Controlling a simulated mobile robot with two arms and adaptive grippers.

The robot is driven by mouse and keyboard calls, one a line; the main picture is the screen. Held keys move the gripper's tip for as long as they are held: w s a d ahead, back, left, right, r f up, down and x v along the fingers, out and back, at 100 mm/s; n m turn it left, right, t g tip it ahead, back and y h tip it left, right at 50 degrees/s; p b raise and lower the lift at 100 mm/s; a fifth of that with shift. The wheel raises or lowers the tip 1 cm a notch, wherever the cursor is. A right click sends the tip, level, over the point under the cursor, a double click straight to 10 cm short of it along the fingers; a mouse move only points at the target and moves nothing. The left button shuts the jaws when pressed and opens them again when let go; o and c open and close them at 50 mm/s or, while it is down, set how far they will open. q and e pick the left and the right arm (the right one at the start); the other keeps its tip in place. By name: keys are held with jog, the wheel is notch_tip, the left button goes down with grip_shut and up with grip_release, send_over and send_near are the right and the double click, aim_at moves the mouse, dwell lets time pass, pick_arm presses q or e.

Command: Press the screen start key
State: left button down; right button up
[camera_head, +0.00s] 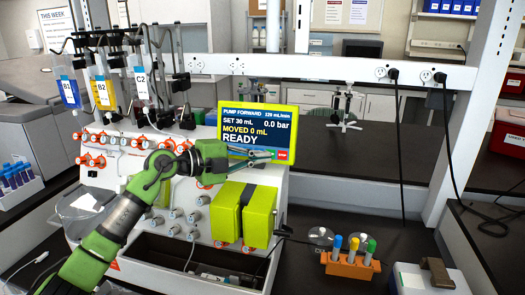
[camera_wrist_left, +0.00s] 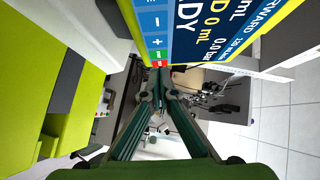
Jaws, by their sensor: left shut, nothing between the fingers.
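The cell processor's screen (camera_head: 258,115) has a yellow-green frame and reads PUMP FORWARD, SET 30 mL, 0.0 bar, MOVED 0 mL, READY. A small red key (camera_head: 281,155) sits at its lower right corner; its label is too small to read. My left gripper (camera_head: 266,157) is shut and empty, with its fingertips at the screen's lower edge, just left of the red key. In the left wrist view the screen (camera_wrist_left: 210,25) stands sideways, and the shut fingertips (camera_wrist_left: 158,70) are close to the red key (camera_wrist_left: 158,63). I cannot tell whether they touch. My right gripper is not in view.
Yellow-green pump blocks (camera_head: 227,212) sit below the screen. Hanging bags (camera_head: 103,90) and orange-ended valves are at the left. An orange rack (camera_head: 350,265) with capped tubes stands on the bench at the lower right. The dark bench right of the screen is mostly clear.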

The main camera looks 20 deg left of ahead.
pick_arm(q)
jog(key=shift+w+a+f, duration=0.1)
jog(key=shift+w+f, duration=0.05)
jog(key=shift+w, duration=0.35)
jog(key=shift+w+f, duration=0.15)
jog(key=shift+w, duration=0.3)
